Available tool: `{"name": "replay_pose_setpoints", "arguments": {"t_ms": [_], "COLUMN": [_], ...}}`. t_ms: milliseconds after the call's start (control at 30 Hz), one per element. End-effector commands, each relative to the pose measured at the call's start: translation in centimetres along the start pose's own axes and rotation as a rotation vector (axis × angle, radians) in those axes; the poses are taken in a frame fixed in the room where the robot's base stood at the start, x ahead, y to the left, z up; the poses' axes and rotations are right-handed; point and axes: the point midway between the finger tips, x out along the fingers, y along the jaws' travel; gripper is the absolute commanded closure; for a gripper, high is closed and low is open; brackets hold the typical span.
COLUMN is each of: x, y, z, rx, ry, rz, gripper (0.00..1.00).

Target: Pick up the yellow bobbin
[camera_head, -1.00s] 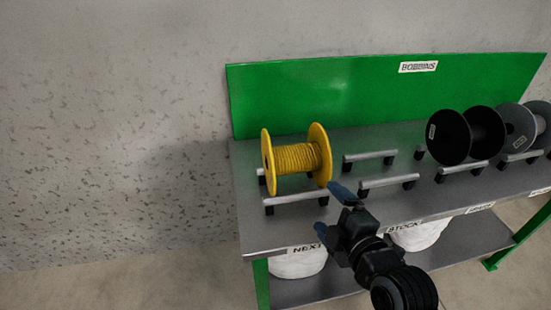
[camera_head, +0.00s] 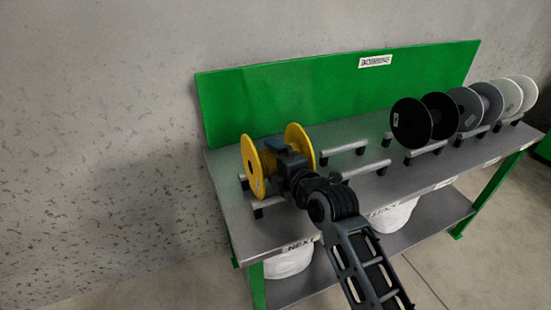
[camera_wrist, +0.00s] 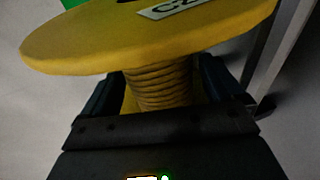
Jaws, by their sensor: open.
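The yellow bobbin (camera_head: 298,141) rests on its rails at the left end of the bench, wound with yellow cable between two round flanges. In the wrist view the bobbin's labelled flange (camera_wrist: 150,40) fills the upper part, and its wound core (camera_wrist: 160,88) lies between my fingers. My gripper (camera_head: 282,158) is at the bobbin, between its two flanges in the head view. In the wrist view my gripper (camera_wrist: 160,95) is open, with one dark finger on each side of the core. The fingertips are hidden behind the flange.
The grey bench (camera_head: 232,205) has a green back panel (camera_head: 330,90). Empty rails (camera_head: 345,147) stand right of the bobbin. Black (camera_head: 411,122), grey and white bobbins stand further right. White sacks (camera_head: 288,263) sit on the lower shelf.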

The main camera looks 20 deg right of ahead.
Motion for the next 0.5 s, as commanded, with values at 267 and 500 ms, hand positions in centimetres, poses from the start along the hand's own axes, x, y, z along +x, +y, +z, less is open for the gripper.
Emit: {"name": "replay_pose_setpoints", "arguments": {"t_ms": [267,500], "x": [2.2,2.1], "y": [0.0,0.0], "z": [-0.1,-0.1], "rx": [0.0,0.0], "ry": [0.001,0.001], "rz": [0.001,0.001], "gripper": [0.06,0.11]}}
